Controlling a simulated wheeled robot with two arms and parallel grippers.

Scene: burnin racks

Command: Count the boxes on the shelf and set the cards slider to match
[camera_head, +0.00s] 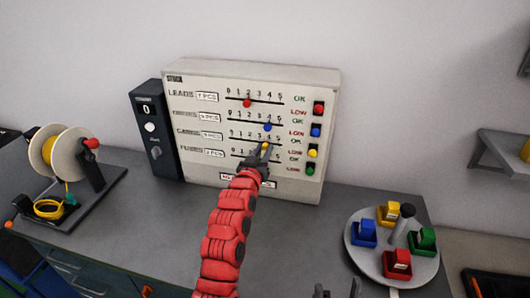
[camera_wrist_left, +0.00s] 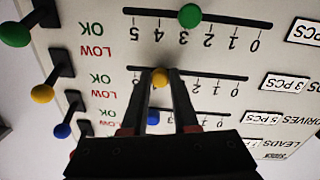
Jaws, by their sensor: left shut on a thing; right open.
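The cards slider is a yellow knob (camera_head: 265,147) on the third row of the white stock panel (camera_head: 200,80). My left gripper (camera_head: 259,155) is shut on this knob, which also shows between the fingers in the wrist view (camera_wrist_left: 160,77), near the 4 mark. The cards label seems to read 3 PCS. The red knob (camera_head: 247,103), blue knob (camera_head: 267,127) and green knob (camera_wrist_left: 190,15) are on the other rows. My right gripper (camera_head: 338,292) is open at the bottom edge, barely in view.
Coloured toggles (camera_head: 313,150) line the panel's right side. A dark counter box (camera_head: 154,130) showing 0 stands left of it. A spool stand (camera_head: 65,160) is at left. A round tray (camera_head: 365,262) with coloured bins stands at right. The counter between is clear.

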